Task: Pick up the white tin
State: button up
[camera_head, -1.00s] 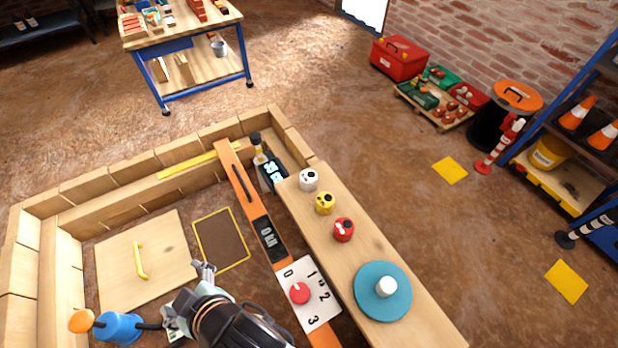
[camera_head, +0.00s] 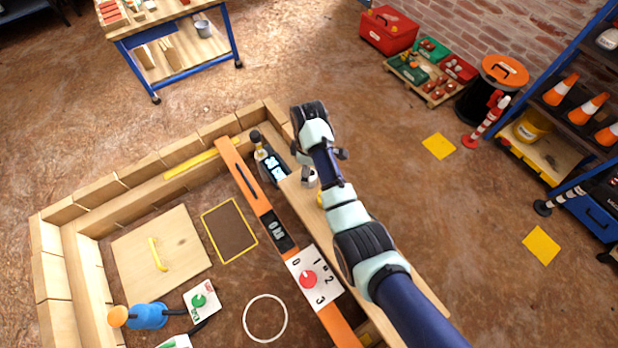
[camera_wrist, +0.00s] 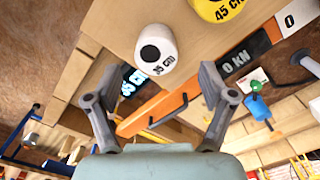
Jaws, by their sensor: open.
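The white tin (camera_head: 308,177) stands on the wooden plank (camera_head: 300,200), near its far end, partly covered by my arm. In the wrist view the white tin (camera_wrist: 156,48) shows a black dot on top and the label "35 CM". My gripper (camera_wrist: 157,82) is open and empty, its two fingers spread to either side. The tin appears between and beyond the fingertips, and no contact shows. In the head view my arm reaches over the plank to its far end.
A yellow tin (camera_wrist: 217,8) labelled "45 CM" stands beside the white one. An orange level (camera_head: 240,175) with a dial card (camera_head: 313,277) runs alongside the plank. A dark device with a lit display (camera_head: 272,168) is close by. Wooden blocks wall the left side.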

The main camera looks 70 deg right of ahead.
jog(key=f+b, duration=0.3)
jog(key=f, duration=0.2)
jog(key=shift+d+f, duration=0.15)
jog(key=shift+d, duration=0.05)
jog(key=c, duration=1.5)
notch_tip(320, 180, up, 20)
jog(key=p, duration=1.1)
